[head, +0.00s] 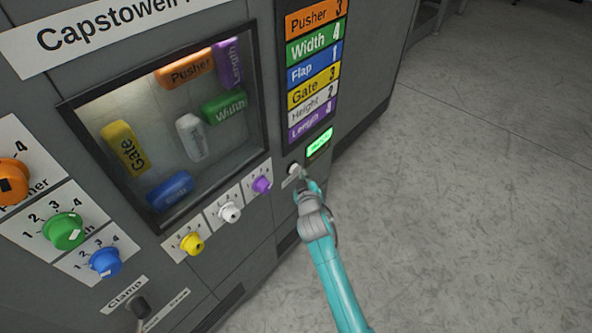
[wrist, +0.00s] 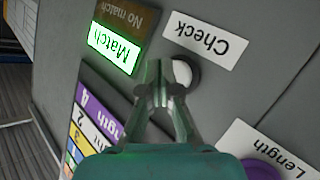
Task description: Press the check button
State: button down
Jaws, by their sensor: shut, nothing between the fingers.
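The check button (wrist: 183,73) is a white round knob, to the right of my fingertips in the wrist view and partly hidden by them. Its white Check label (wrist: 205,40) reads upside down there. In the head view the button (head: 294,168) sits low on the panel, below the lit green indicator. My gripper (wrist: 158,82) is shut with nothing in it, its tips close to the button; I cannot tell whether they touch it. In the head view my gripper (head: 304,183) is at the panel, just right of and below the button.
The Match light (wrist: 115,48) is lit green; No match (wrist: 130,15) is dark. A colored list (head: 315,75) hangs above. Purple (head: 262,184), white (head: 229,212) and yellow (head: 192,243) knobs line up left of the button. Open floor (head: 470,200) lies right.

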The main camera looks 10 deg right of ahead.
jog(key=shift+s+d, duration=0.1)
jog(key=shift+s+d, duration=0.7)
jog(key=shift+s, duration=0.3)
jog(key=shift+s+d, duration=0.7)
jog(key=shift+s, duration=0.25)
jog(key=s+f+m+y, duration=0.1)
jog(key=s+f, duration=0.1)
jog(key=s, duration=1.3)
jog(key=s+f+y, duration=0.1)
jog(key=s+f, duration=0.2)
jog(key=s, duration=1.2)
jog(key=s+r+m, duration=0.1)
jog(key=s+r, duration=0.6)
jog(key=s, duration=0.3)
jog(key=s+r+m, duration=0.2)
jog(key=s+r, duration=0.5)
jog(key=s, duration=0.4)
jog(key=shift+s+a+r, duration=0.2)
jog(key=shift+s+a, duration=0.1)
jog(key=shift+a, duration=0.05)
